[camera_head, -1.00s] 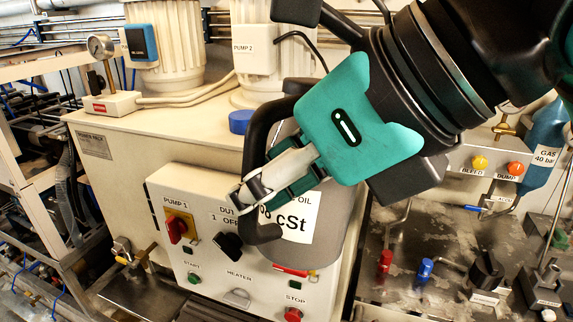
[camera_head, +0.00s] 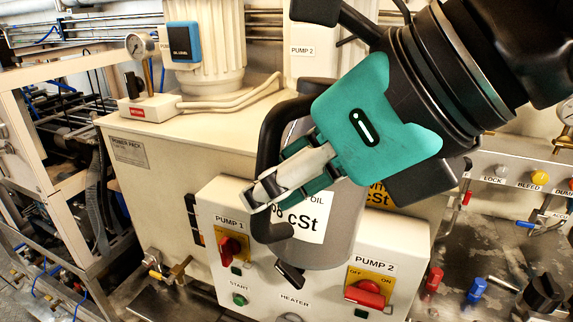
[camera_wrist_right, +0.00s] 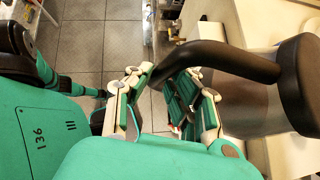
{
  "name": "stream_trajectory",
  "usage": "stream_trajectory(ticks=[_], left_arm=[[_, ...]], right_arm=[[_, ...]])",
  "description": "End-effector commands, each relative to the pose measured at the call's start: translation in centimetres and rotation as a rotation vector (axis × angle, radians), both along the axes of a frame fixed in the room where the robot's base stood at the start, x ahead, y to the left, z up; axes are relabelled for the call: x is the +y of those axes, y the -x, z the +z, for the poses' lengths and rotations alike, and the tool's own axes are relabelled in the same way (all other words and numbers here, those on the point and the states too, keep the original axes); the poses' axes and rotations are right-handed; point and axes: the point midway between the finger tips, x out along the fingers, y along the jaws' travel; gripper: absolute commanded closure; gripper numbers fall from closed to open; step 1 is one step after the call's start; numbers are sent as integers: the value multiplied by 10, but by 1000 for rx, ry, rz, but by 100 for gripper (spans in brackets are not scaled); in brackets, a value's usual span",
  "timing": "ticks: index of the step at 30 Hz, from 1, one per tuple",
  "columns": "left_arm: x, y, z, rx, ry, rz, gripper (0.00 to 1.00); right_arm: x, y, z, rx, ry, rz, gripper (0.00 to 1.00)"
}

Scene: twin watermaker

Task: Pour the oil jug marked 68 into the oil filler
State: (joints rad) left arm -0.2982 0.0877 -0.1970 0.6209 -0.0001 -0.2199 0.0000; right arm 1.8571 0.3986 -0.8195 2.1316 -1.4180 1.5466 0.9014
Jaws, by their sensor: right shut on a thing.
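The oil jug (camera_head: 338,240) is grey with a black handle (camera_head: 268,145). Its white label (camera_head: 305,222) shows "cSt" and part of "OIL"; my fingers partly cover the number. My right gripper (camera_head: 270,198) is shut on the handle, holding the jug roughly upright in front of the cream cabinet. In the right wrist view, the handle (camera_wrist_right: 225,58) runs between the fingers (camera_wrist_right: 162,100) to the jug's black top (camera_wrist_right: 302,80). The oil filler cannot be made out; the jug and gripper hide part of the cabinet top.
The control panel (camera_head: 210,205) with its red pump switches is behind and below the jug. A pressure gauge (camera_head: 139,45) and pump motor (camera_head: 205,70) stand on the cabinet top (camera_head: 200,128). Red and blue valve knobs (camera_head: 476,289) are at right.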

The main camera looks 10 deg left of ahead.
Motion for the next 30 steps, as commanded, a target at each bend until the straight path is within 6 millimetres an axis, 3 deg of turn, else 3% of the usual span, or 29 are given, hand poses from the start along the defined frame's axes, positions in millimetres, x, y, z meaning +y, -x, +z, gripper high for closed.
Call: stream_trajectory(ticks=[6, 16, 30], left_arm=[[-20, 6, -5, 7, 24, -1, 12], [-3, 3, -6, 4, 3, -2, 12], [-5, 2, -3, 3, 6, 1, 12]], right_arm=[[0, 0, 2, -7, 3, -12, 100], [-12, -19, 8, 49, -25, -20, 100], [-32, -51, 16, 138, -78, -17, 100]])
